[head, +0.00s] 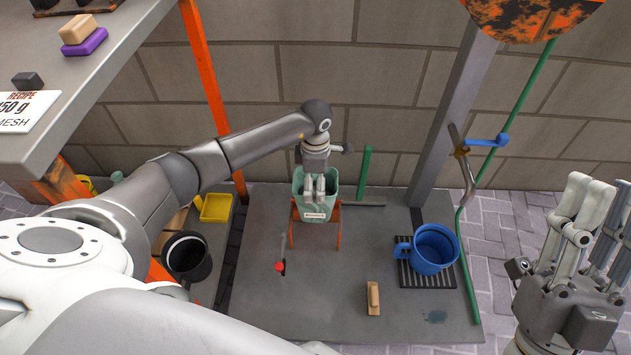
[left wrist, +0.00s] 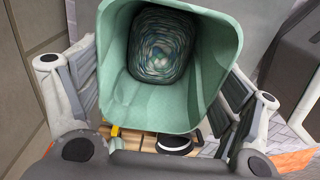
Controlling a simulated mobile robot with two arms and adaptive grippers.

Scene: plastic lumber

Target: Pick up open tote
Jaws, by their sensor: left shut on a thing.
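The open tote (head: 313,208) is a tapered light green bin with a white label on its front. In the head view it stands at the middle, between the legs of a small orange stand (head: 338,228); whether it rests on the stand is unclear. My left gripper (head: 315,190) reaches down onto it from above and is shut on it. In the left wrist view the tote's mouth (left wrist: 120,90) faces the camera between the two fingers, with a swirled, multicoloured surface at its bottom. My right gripper (head: 598,195) is at the right edge, open, empty and apart from the tote.
A blue mug (head: 432,250) stands on a black grate at right. A wooden block (head: 373,298) and red-knobbed lever (head: 280,267) are in front. A black bucket (head: 187,257) and yellow tray (head: 215,208) are at left. A grey shelf (head: 100,70) overhangs the upper left.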

